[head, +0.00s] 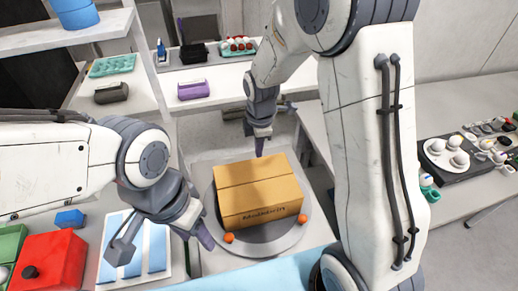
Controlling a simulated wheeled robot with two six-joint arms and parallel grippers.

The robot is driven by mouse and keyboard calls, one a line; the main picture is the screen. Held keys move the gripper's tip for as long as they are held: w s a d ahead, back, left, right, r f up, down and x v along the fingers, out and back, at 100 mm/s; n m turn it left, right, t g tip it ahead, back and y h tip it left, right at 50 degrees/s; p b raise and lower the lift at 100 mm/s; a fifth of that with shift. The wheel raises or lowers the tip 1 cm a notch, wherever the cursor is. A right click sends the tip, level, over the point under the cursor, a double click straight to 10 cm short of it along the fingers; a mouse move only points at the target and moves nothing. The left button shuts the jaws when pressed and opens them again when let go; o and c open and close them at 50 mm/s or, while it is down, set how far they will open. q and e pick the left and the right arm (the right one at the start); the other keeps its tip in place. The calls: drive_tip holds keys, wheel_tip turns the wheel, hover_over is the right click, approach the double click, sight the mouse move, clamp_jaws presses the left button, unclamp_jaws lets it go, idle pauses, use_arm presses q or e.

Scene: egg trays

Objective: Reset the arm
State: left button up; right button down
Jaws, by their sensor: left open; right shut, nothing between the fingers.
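My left gripper (163,243) hangs at the lower left with its two fingers spread apart and empty. It is over the right part of a white tray with blue strips (107,272), left of a closed cardboard box (262,196). My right gripper (260,147) points down just behind the box, with its fingers together and nothing visible in them. I cannot tell whether its tip touches the box. The box sits on a round grey plate (278,246).
Two orange balls (229,238) lie by the box's front edge. A red box (50,262) is at lower left. A teal egg tray (112,65), a purple container (193,90) and a tray of red and white items (238,46) stand behind. Crowded tableware (447,155) is at right.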

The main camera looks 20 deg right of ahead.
drive_tip(key=s+a+r+m, duration=0.2)
drive_tip(key=s+r+m, duration=0.1)
drive_tip(key=s, duration=0.5)
drive_tip(key=s+a+r+m+g, duration=0.1)
drive_tip(key=s+a+r+m, duration=0.2)
drive_tip(key=s, duration=0.6)
drive_tip(key=s+a+r+m+y, duration=0.1)
drive_tip(key=s+a+r+m, duration=0.2)
drive_tip(key=s, duration=0.5)
drive_tip(key=shift+s+a+r+m, duration=0.15)
drive_tip(key=shift+s+a+m, duration=0.1)
drive_tip(key=shift+m, duration=0.65)
